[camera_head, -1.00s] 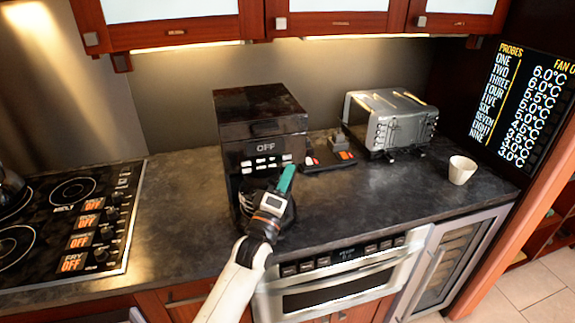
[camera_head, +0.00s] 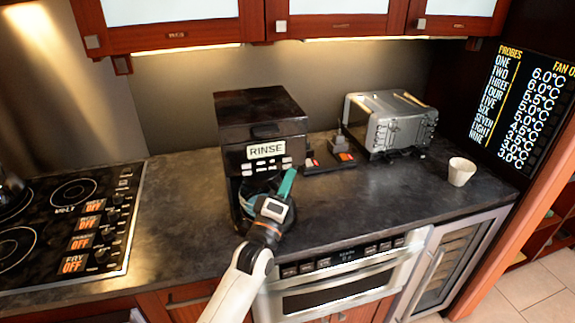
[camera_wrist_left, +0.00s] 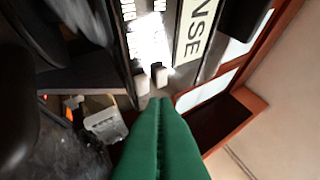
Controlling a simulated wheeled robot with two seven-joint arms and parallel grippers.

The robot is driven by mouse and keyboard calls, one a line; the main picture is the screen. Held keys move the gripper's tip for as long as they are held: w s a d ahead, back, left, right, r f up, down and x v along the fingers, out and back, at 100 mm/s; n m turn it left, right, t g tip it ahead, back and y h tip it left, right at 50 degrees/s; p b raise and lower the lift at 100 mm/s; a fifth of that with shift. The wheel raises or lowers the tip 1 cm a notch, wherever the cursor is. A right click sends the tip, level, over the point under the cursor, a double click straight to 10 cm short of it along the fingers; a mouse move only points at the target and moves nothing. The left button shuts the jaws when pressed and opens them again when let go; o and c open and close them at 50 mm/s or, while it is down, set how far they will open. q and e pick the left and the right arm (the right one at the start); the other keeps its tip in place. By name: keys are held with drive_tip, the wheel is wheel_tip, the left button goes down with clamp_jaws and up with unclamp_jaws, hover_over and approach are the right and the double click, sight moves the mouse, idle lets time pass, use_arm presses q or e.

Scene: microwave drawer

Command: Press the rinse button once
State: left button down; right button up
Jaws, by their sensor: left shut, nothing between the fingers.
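The black coffee machine (camera_head: 262,118) stands on the dark counter, and its display (camera_head: 266,150) is lit and reads RINSE. Rows of small white buttons (camera_head: 266,166) sit below the display; I cannot tell which one is the rinse button. My left gripper (camera_head: 287,182) is shut and empty, its green fingers in front of the machine at the right end of the button rows, just below them. My right gripper is not seen.
A silver toaster oven (camera_head: 388,124) and a white cup (camera_head: 461,171) stand to the right on the counter. A dark tray with small items (camera_head: 330,160) lies beside the machine. The cooktop (camera_head: 70,220) is at left. Cabinets (camera_head: 180,30) hang above.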

use_arm(q)
drive_tip(key=s, duration=0.1)
drive_tip(key=s+d+p, duration=0.1)
drive_tip(key=s, duration=0.1)
drive_tip(key=s+p, duration=0.1)
drive_tip(key=shift+s+d, duration=0.3)
drive_tip(key=shift+s, duration=0.05)
idle(0.7)
